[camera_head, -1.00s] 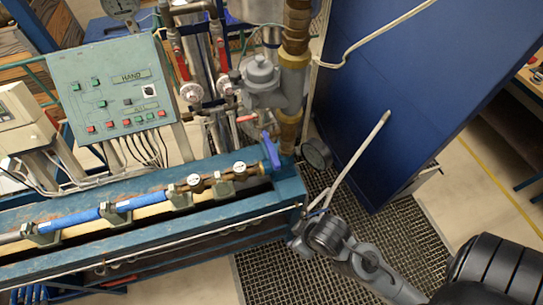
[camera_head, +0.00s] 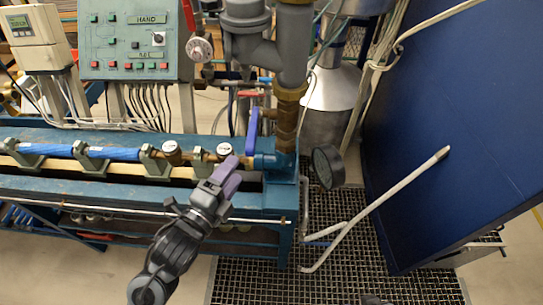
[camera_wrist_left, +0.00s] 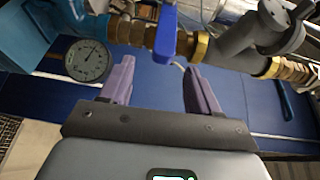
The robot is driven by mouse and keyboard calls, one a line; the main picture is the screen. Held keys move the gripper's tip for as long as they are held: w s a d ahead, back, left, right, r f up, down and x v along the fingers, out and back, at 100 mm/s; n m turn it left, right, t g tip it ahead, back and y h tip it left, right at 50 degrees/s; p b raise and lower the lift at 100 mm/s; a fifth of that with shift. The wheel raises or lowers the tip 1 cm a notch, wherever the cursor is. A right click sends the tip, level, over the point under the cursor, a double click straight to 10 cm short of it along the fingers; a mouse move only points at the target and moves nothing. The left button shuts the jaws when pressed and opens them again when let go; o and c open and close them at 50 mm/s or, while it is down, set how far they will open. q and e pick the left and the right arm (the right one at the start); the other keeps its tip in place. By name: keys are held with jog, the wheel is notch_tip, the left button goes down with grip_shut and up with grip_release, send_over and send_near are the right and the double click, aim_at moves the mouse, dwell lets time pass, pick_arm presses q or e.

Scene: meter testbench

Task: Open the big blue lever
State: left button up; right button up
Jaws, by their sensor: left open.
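The big blue lever (camera_head: 252,131) stands upright on the pipe fitting at the right end of the bench. In the left wrist view the lever (camera_wrist_left: 166,34) hangs from the top edge, above and between the finger lines. My left gripper (camera_head: 229,173) has purple fingers and is just below and left of the lever in the head view. In the left wrist view its two fingers (camera_wrist_left: 153,84) are spread apart with nothing between them. The lever appears beyond the fingertips, and I see no contact. My right gripper cannot be made out.
A round gauge (camera_head: 327,167) sits right of the lever and shows in the wrist view (camera_wrist_left: 87,60). Brass and grey pipework (camera_head: 290,70) rises behind. A blue panel (camera_head: 460,120) stands at right. A control box (camera_head: 135,40) is at back left. Floor grating (camera_head: 330,270) is open.

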aim_at(252, 141)
pick_arm(q)
jog(key=x, duration=1.1)
jog(key=shift+w+a+r, duration=0.2)
jog(key=shift+a+r, duration=0.1)
jog(key=shift+r, duration=0.05)
jog(key=shift+c, duration=0.4)
jog(key=shift+p, duration=0.3)
grip_shut()
